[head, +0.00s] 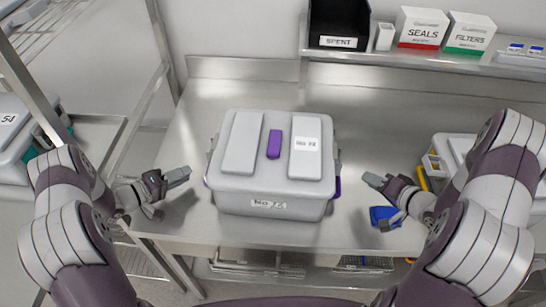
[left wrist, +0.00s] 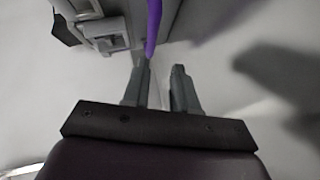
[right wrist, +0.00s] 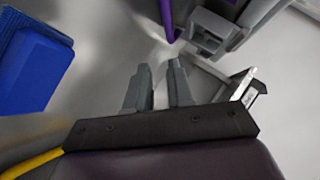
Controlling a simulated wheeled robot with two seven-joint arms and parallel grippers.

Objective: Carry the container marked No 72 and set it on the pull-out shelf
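The grey lidded container marked No 72 (head: 270,165) sits upright on the steel bench, with a purple piece in the middle of its lid and purple handles at its sides. My left gripper (head: 183,176) is beside its left side, open, empty and apart from it. In the left wrist view, a purple handle (left wrist: 153,28) shows just beyond the fingertips. My right gripper (head: 372,180) is beside its right side, open and empty. In the right wrist view, the purple handle (right wrist: 168,18) is beyond the fingertips. I cannot tell which surface is the pull-out shelf.
A blue object (head: 384,217) lies by my right gripper. A second grey container (head: 452,152) stands at the right. A container marked 54 (head: 14,125) sits on the left rack. A wall shelf behind holds a black SPENT bin (head: 338,20) and SEALS and FILTERS boxes. The bench behind the container is clear.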

